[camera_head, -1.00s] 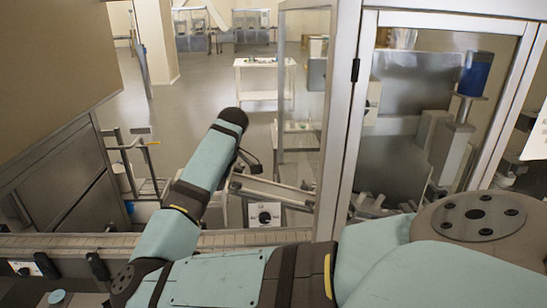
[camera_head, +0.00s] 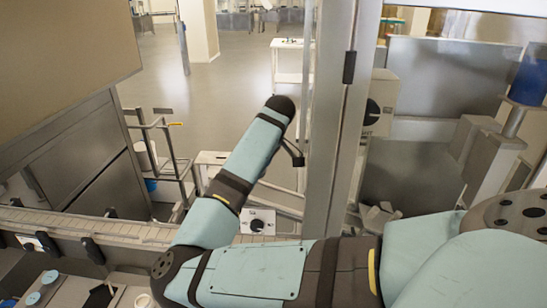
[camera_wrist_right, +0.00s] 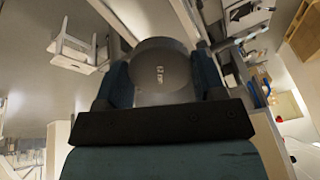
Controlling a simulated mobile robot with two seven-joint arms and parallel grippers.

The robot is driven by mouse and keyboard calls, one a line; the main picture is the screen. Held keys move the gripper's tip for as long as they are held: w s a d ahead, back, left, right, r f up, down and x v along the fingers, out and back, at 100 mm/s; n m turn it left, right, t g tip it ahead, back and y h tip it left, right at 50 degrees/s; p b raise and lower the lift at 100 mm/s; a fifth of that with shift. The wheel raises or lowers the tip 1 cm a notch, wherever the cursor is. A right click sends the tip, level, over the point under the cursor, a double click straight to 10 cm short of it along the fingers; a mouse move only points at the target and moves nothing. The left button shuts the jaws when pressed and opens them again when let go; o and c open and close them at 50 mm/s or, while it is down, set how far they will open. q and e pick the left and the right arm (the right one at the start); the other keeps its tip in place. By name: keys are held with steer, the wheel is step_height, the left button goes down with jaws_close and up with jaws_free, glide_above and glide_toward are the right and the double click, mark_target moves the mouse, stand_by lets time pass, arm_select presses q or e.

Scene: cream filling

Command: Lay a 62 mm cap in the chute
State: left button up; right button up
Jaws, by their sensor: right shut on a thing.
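In the right wrist view my right gripper (camera_wrist_right: 164,82) is shut on a round dark grey cap (camera_wrist_right: 160,68), with a blue finger on each side. Small pale marking shows on the cap's face, too small to read surely. In the head view my teal right arm crosses the middle; its gripper does not show there. A sloped grey piece (camera_head: 285,200), possibly the chute, lies behind the arm, partly hidden. A white plate with a black round mark (camera_head: 257,223) is beside it. My left gripper is not in view.
A conveyor (camera_head: 130,232) runs across the lower left. Small round pieces (camera_head: 50,277) lie in front of it. A metal post (camera_head: 333,120) stands right of the arm, with machinery behind it. Open floor (camera_head: 225,90) lies beyond.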

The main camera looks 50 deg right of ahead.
steer(key=shift+d, duration=0.4)
steer(key=shift+x, duration=3.15)
steer(key=shift+s, duration=0.1)
steer(key=o, duration=1)
steer(key=shift+c, duration=0.2)
